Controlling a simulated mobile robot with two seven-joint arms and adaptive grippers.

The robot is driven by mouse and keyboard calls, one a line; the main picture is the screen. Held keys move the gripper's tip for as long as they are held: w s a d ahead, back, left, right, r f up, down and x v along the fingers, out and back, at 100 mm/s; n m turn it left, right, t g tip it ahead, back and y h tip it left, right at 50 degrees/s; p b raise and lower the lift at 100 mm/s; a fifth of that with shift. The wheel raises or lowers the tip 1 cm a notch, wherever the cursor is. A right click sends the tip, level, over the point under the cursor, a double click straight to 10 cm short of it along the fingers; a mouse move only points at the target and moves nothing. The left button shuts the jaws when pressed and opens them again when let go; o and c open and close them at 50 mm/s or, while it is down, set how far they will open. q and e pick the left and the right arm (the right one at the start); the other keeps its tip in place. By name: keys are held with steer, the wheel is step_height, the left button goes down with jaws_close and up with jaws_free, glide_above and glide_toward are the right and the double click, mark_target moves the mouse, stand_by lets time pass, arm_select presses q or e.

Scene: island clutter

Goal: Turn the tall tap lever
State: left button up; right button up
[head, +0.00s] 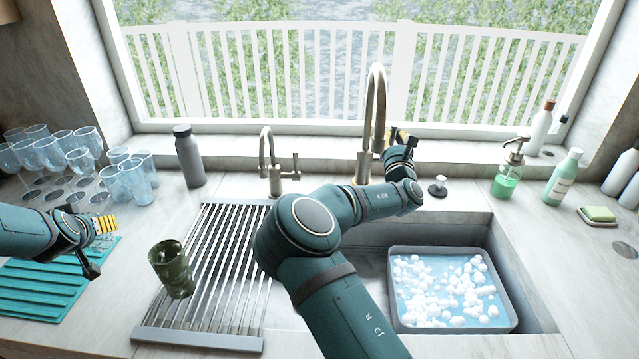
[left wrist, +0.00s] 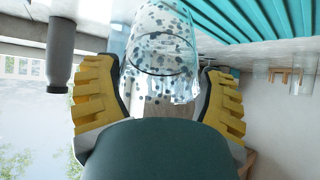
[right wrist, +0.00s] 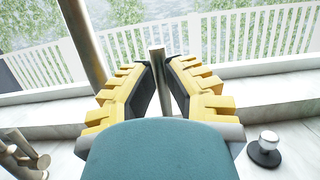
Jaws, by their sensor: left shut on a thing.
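The tall tap (head: 375,95) stands behind the sink with its curved spout up. Its lever is mostly hidden by my right gripper in the head view; in the right wrist view the upright metal lever (right wrist: 157,75) stands between the fingertips. My right gripper (head: 403,145) is beside the tap, its fingers (right wrist: 160,68) parted a little around the lever; I cannot tell whether they touch it. My left gripper (head: 98,246) is over the counter at left, shut on a clear speckled glass (left wrist: 162,45), which hardly shows in the head view.
A shorter tap (head: 270,160) stands left of the tall one. A dark green glass (head: 172,268) is on the drying rack (head: 200,341). A grey tub (head: 396,322) of foamy water sits in the sink. A stopper (head: 438,187) and soap dispenser (head: 507,170) stand to the right.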

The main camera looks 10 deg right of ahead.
steer(key=shift+f, duration=0.1)
steer(key=t, duration=0.1)
steer(key=s+f+t, duration=0.1)
steer(key=shift+s+a+t, duration=0.2)
steer(key=shift+s+t, duration=0.1)
steer(key=shift+s+a+f+t+h, duration=0.15)
steer(key=shift+s+t+h, duration=0.5)
steer(key=shift+t, duration=0.25)
